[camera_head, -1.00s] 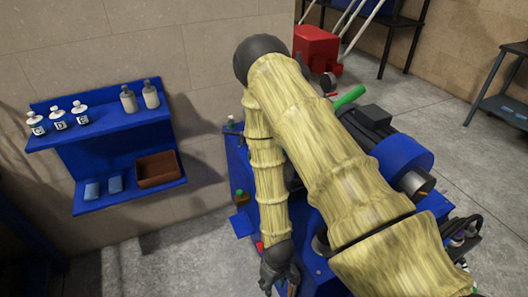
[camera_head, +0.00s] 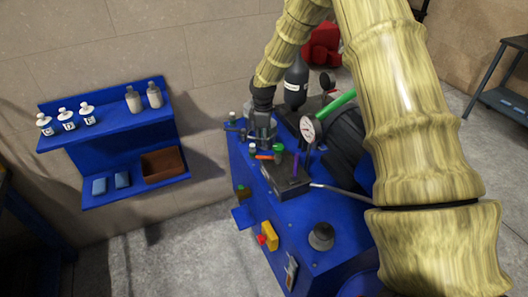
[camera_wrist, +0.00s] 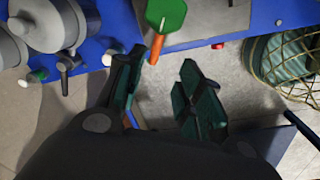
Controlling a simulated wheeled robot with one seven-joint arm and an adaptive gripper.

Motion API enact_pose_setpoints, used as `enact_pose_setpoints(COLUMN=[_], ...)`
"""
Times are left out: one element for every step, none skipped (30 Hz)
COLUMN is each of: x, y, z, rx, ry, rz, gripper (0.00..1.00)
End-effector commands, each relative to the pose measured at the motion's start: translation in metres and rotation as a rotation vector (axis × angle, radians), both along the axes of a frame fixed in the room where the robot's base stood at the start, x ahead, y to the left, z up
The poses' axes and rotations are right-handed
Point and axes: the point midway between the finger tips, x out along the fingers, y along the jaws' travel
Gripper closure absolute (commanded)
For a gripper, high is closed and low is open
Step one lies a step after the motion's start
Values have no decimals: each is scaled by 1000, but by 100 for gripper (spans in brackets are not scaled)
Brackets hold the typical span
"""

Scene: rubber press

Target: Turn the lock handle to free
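A lever with an orange arm and a green knob (camera_wrist: 165,14) shows at the top of the wrist view; a small orange lever (camera_head: 264,157) shows beside a green-topped part in the head view. I cannot tell for certain that this is the lock handle. My gripper (camera_wrist: 160,88) has its two dark green fingers spread apart, with nothing between them. The orange arm's end is above and between the fingertips in the picture, seemingly apart from them. In the head view my gripper (camera_head: 262,130) is over the far end of the blue press (camera_head: 250,190), close to the orange lever; its fingertips are unclear there.
Small black-handled valves (camera_wrist: 66,63) and a grey cylinder (camera_wrist: 45,22) lie left of the fingers. A netted round part (camera_wrist: 283,62) is at right. A pressure gauge (camera_head: 311,128) stands on the press. A blue wall shelf (camera_head: 110,135) with bottles is left; floor between is clear.

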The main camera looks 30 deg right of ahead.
Motion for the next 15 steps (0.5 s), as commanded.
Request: enact_pose_setpoints(x=[3, 4, 4, 4, 4, 4, 4, 4, 4, 4, 5, 5, 6, 6, 6], y=[-3, -4, -5, -5, -5, -5, -5, -5, -5, -5, -5, -6, -6, -6, -6], z=[5, 6, 7, 6, 5, 2, 0, -3, -8, -11, -15, -20, -23, -27, -31], rx=[-3, -4, -5, -6, -5, -5, -5, -5, -6, -5, -6, -5, -5, -5, -5], ry=[0, 0, 1, 2, 2, 2, 2, 2, 4, 5, 4, 2, 2, 2, 2], rz=[6, 9, 12, 13, 13, 13, 13, 13, 13, 13, 13, 13, 12, 12, 12], gripper=[64, 64, 64, 64, 64, 64, 64, 64, 64, 64, 64, 64, 64, 64, 64])
